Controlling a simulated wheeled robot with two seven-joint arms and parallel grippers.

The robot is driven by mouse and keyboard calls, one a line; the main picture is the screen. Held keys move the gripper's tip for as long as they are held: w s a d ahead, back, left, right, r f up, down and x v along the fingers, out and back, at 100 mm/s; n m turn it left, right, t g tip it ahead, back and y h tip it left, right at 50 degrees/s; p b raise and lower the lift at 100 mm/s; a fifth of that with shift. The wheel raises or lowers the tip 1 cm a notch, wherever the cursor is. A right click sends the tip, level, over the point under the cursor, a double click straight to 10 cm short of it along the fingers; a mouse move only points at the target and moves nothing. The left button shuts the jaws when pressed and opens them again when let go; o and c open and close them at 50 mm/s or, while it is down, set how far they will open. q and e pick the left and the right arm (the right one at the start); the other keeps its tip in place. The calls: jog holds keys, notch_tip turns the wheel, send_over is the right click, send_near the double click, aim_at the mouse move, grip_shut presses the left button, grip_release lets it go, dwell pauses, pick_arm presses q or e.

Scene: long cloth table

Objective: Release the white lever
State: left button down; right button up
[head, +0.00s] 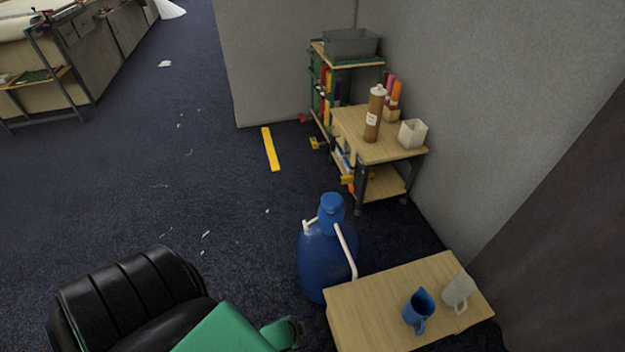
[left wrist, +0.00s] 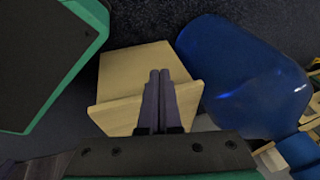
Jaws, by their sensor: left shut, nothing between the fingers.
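A blue water bottle (head: 322,264) stands upright on the floor beside a small wooden table. A blue pump (head: 331,208) sits on its top, with a short white lever (head: 309,225) on the left and a long white spout (head: 346,251) curving down to the right. In the left wrist view, the bottle (left wrist: 243,72) is at the upper right, and part of the blue pump (left wrist: 300,150) is at the lower right edge. My left gripper (left wrist: 159,74) is shut and empty, apart from the bottle. I cannot make out the lever clearly there. My right gripper is not in view.
The small table (head: 372,309) holds a blue mug (head: 419,310) and a whitish pitcher (head: 458,291). A wooden cart (head: 375,149) with a brown bottle (head: 375,113) stands farther back by the grey wall. The carpet left of the bottle is mostly clear, with small white scraps.

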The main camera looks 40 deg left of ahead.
pick_arm(q)
jog(key=w+f+m+t+y+b, duration=0.2)
jog(key=w+f+m+t+b, duration=0.1)
jog(key=w+b, duration=0.7)
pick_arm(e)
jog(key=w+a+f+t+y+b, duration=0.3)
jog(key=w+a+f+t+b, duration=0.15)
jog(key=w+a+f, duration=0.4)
pick_arm(q)
jog(key=m+t+y+b, duration=0.3)
jog(key=t+y+b, duration=0.45)
jog(key=b, duration=0.55)
send_near(311, 222)
jog(key=s+d+f, duration=0.1)
jog(key=s+d, duration=0.1)
jog(key=d, duration=0.1)
jog(key=shift+a+f+g, duration=0.2)
jog(key=shift+g, duration=0.25)
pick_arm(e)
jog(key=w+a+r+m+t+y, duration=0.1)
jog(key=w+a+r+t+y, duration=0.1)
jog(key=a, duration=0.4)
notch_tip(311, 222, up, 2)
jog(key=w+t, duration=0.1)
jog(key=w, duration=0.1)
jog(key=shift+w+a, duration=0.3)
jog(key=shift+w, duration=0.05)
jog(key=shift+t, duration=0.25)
